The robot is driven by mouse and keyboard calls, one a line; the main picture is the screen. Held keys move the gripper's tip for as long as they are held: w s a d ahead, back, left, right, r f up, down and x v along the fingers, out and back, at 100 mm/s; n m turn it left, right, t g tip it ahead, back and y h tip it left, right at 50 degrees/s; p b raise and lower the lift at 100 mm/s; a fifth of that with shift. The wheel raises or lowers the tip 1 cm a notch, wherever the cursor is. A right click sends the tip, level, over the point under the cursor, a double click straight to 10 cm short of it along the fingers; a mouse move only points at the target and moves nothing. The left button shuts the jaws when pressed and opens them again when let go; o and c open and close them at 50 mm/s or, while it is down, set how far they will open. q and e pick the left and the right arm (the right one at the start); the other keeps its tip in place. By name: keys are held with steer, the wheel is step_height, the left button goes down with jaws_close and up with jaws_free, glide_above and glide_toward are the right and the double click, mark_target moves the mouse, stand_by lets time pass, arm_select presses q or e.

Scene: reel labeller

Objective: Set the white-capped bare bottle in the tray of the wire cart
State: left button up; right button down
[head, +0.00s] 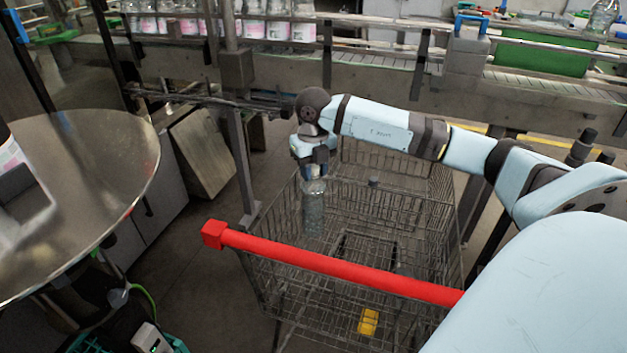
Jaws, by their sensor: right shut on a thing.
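My right gripper (313,170) reaches in from the right and is shut on the upper end of a clear bare bottle (314,210). The bottle hangs upright; its cap is hidden by the fingers, so I cannot see its colour. In the picture the bottle overlaps the left part of the wire cart (275,262), behind its red handle. I cannot tell whether its base touches the cart's wire or hangs free. The tray surface is hard to make out through the mesh. My left gripper is not in view.
The red handle bar (330,264) crosses in front of the cart. A round metal table (100,165) stands at the left. A conveyor (375,75) with several pink-labelled bottles (278,29) runs along the back. The wire basket looks largely empty.

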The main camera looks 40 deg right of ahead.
mark_target(313, 180)
steer(key=shift+f, duration=2)
steer(key=shift+f, duration=0.15)
steer(key=c, duration=0.8)
jaws_free()
step_height(313, 180, up, 12)
steer(key=shift+r, duration=0.15)
